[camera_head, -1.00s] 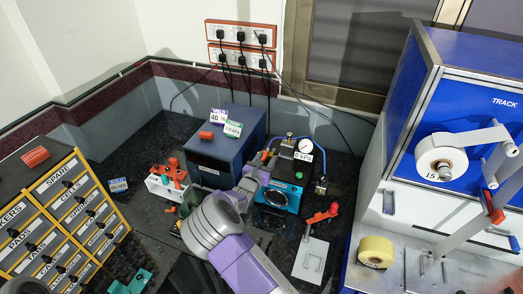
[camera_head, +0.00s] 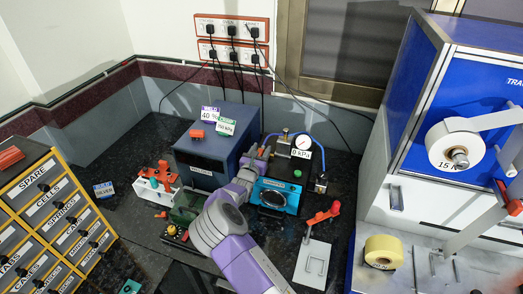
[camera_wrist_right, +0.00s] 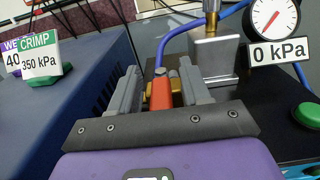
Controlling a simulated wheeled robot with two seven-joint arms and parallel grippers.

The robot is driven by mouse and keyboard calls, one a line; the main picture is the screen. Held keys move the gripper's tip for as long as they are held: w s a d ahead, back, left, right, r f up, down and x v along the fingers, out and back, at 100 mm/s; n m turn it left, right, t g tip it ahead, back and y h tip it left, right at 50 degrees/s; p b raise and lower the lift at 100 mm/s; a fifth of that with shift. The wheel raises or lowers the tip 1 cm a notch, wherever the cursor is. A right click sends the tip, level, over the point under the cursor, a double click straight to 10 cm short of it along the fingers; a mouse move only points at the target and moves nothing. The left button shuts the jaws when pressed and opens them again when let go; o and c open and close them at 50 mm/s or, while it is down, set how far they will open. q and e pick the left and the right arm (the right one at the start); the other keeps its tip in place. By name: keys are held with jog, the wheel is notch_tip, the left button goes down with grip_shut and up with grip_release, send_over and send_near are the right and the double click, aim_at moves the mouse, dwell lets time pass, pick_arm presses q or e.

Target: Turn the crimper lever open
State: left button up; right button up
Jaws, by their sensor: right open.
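The crimper (camera_head: 278,195) is a teal and black unit on the dark bench, with a pressure gauge reading 0 kPa. An orange-red lever handle (camera_wrist_right: 160,93) with brass-coloured parts beside it stands on it in the right wrist view. My right gripper (camera_wrist_right: 160,86) is open, with its two grey fingers on either side of this handle. Whether the fingers touch it I cannot tell. In the head view my right gripper (camera_head: 258,156) reaches the crimper's back left side and hides most of the lever. My left gripper is not in view.
A dark blue box (camera_head: 212,150) with crimp labels stands close to the left of my gripper. A blue hose (camera_head: 318,148) loops behind the gauge (camera_head: 302,142). A red-handled fixture (camera_head: 315,255) stands right; a red and white device (camera_head: 157,186) stands left.

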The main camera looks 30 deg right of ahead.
jog(key=shift+w+d, duration=0.3)
jog(key=shift+d, duration=0.05)
jog(key=shift+c, duration=0.2)
grip_shut()
